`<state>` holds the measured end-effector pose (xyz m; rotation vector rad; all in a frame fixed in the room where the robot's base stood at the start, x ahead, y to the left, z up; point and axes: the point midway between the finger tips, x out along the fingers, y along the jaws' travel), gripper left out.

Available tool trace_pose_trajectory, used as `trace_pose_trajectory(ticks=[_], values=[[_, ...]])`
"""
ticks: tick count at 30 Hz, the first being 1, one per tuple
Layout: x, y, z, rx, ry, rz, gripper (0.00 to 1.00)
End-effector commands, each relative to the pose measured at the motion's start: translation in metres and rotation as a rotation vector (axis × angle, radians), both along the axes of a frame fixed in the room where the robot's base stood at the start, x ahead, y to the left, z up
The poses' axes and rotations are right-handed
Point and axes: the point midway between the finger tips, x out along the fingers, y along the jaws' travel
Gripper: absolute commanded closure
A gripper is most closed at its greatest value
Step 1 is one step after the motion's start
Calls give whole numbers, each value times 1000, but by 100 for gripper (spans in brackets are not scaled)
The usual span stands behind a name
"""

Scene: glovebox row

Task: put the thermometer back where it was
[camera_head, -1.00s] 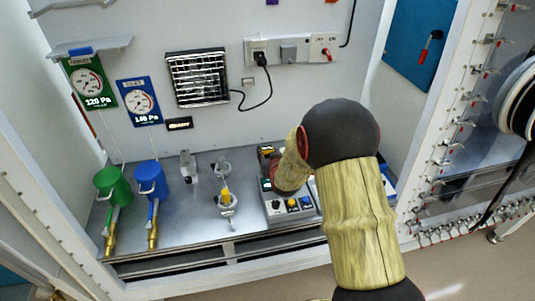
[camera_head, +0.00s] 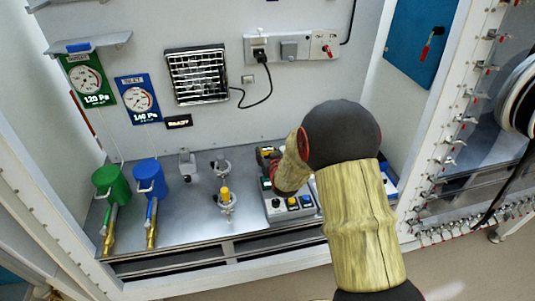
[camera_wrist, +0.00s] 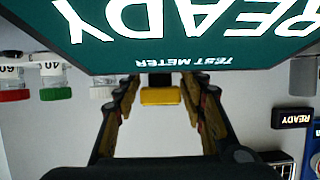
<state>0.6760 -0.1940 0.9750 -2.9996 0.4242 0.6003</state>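My gripper (camera_wrist: 160,100) shows in the wrist view with two fingers reaching toward the middle. A yellow block (camera_wrist: 160,97) with a dark part above it shows between the fingertips. I cannot tell whether it is gripped or whether it belongs to the thermometer. In the head view my gripper is mostly hidden behind my wrist, over the back of a grey control box (camera_head: 290,205) with coloured knobs. No other thing can be made out as the thermometer. A teal panel reading TEST METER and READY (camera_wrist: 180,30) shows upside down and very close in the wrist view.
A green canister (camera_head: 110,184) and a blue canister (camera_head: 150,178) stand at the left of the metal bench (camera_head: 185,215). A yellow-topped fitting (camera_head: 226,198) stands mid-bench. Jars with a red lid (camera_wrist: 14,96) and a green lid (camera_wrist: 54,94) show in the wrist view.

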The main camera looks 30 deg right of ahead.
Motion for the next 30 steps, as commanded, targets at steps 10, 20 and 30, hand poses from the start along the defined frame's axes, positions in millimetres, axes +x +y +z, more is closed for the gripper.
trace_pose_trajectory(ticks=[10,20,30], values=[[0,0,16,0,0,0,59],[-59,17,39,0,-1,0,59],[-100,29,57,0,0,0,59]])
